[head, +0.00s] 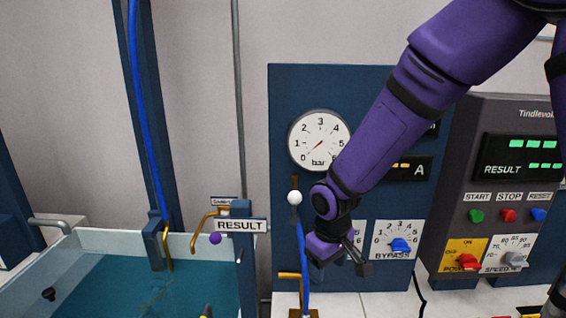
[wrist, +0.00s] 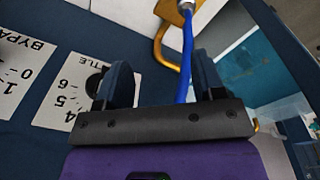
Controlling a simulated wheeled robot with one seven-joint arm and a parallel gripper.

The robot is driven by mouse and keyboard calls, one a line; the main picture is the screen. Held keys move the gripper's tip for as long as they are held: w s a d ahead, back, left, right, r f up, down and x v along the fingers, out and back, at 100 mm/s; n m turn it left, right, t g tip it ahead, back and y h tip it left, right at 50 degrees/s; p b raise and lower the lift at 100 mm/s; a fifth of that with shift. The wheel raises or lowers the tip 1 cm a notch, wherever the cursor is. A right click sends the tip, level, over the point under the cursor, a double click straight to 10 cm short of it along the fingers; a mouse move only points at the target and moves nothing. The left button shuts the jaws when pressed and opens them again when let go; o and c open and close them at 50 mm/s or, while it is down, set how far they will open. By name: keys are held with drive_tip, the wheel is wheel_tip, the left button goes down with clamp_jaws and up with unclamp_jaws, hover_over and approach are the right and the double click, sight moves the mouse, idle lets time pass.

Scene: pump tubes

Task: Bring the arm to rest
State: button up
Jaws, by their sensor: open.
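My purple arm (head: 385,115) reaches down from the upper right in the head view, in front of the blue pump panel (head: 286,95). My gripper (head: 345,262) is low beside the panel, just right of an upright blue tube (head: 303,262). In the wrist view my gripper (wrist: 163,82) has its two dark fingers spread apart. The blue tube (wrist: 187,62) shows between them, nearer the right finger, and its lower part passes behind the gripper's bar. Whether it touches a finger I cannot tell. I see nothing held.
A water tank (head: 100,282) with a RESULT sign (head: 241,225) stands left. A pressure gauge (head: 319,140) and BYPASS knob (head: 400,245) are on the panel. A grey control box (head: 465,190) is right. A brass fitting (head: 290,276) stands close by my gripper.

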drive_tip(key=s+d+r+m+t, duration=0.1)
drive_tip(key=s+d+r+m, duration=0.15)
drive_tip(key=d+r, duration=0.45)
drive_tip(key=s+d+r+m+t, duration=0.1)
drive_tip(key=s+d+r, duration=0.3)
drive_tip(key=r, duration=0.6)
drive_tip(key=s+d+r+m+t, duration=0.1)
drive_tip(key=s+d+r+m, duration=0.1)
drive_tip(key=s, duration=0.4)
drive_tip(key=s+d+r+m+t, duration=0.1)
drive_tip(key=s+d+r+m, duration=0.1)
drive_tip(key=s+d+r, duration=0.3)
drive_tip(key=shift+s+d, duration=0.85)
drive_tip(key=shift+d, duration=0.35)
drive_tip(key=shift+o, duration=0.2)
drive_tip(key=shift+r, duration=0.1)
